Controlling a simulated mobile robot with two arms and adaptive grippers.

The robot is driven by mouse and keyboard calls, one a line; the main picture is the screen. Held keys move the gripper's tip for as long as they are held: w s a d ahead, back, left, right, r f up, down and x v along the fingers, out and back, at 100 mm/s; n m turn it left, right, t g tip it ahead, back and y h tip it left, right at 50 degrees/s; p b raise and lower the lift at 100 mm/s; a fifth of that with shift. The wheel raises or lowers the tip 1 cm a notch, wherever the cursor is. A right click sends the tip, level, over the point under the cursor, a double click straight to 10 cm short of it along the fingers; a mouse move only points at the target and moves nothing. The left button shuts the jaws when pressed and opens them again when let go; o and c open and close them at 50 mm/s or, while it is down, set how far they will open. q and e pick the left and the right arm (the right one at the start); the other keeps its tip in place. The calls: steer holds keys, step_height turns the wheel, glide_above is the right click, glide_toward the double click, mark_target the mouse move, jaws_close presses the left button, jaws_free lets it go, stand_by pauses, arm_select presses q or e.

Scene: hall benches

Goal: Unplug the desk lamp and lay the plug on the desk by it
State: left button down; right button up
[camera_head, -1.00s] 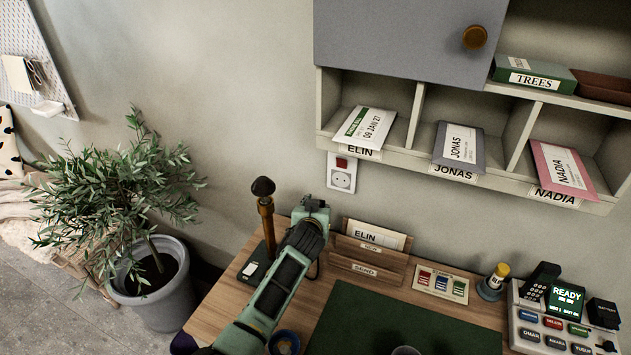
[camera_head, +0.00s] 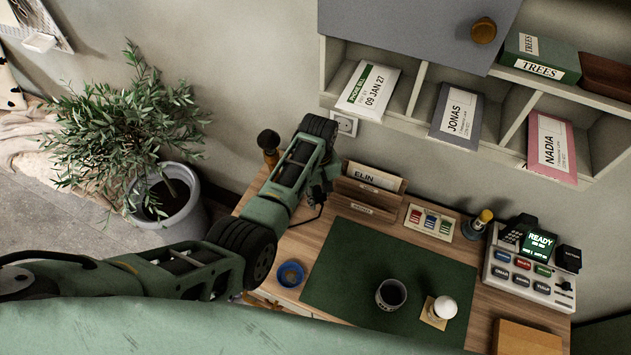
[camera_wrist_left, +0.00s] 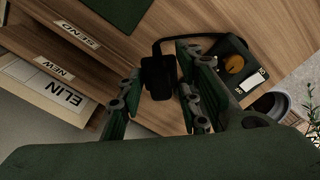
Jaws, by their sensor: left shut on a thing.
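My left gripper (camera_head: 319,187) is low over the desk, just left of the letter rack. In the left wrist view my left gripper (camera_wrist_left: 158,82) is shut on the black plug (camera_wrist_left: 158,78), with a finger on each side. Its dark cord (camera_wrist_left: 185,39) runs to the lamp's black base (camera_wrist_left: 232,73). In the head view the desk lamp (camera_head: 269,143) shows a dark head on a brown stem; my arm hides its base. The wall socket (camera_head: 345,124) has no plug in it. I cannot tell whether the plug touches the desk. My right gripper is out of view.
The letter rack (camera_head: 368,188) stands close right of my gripper. A green mat (camera_head: 345,262) bears a mug (camera_head: 391,294). A blue ring-shaped dish (camera_head: 290,274) is at the front left. Pigeonholes (camera_head: 410,100) hang above; a potted plant (camera_head: 170,205) stands left.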

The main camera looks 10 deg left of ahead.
arm_select(q)
steer(key=shift+w, duration=0.1)
steer(key=shift+f+b, duration=2.85)
steer(key=shift+f, duration=1.25)
steer(key=c, duration=1.2)
jaws_free()
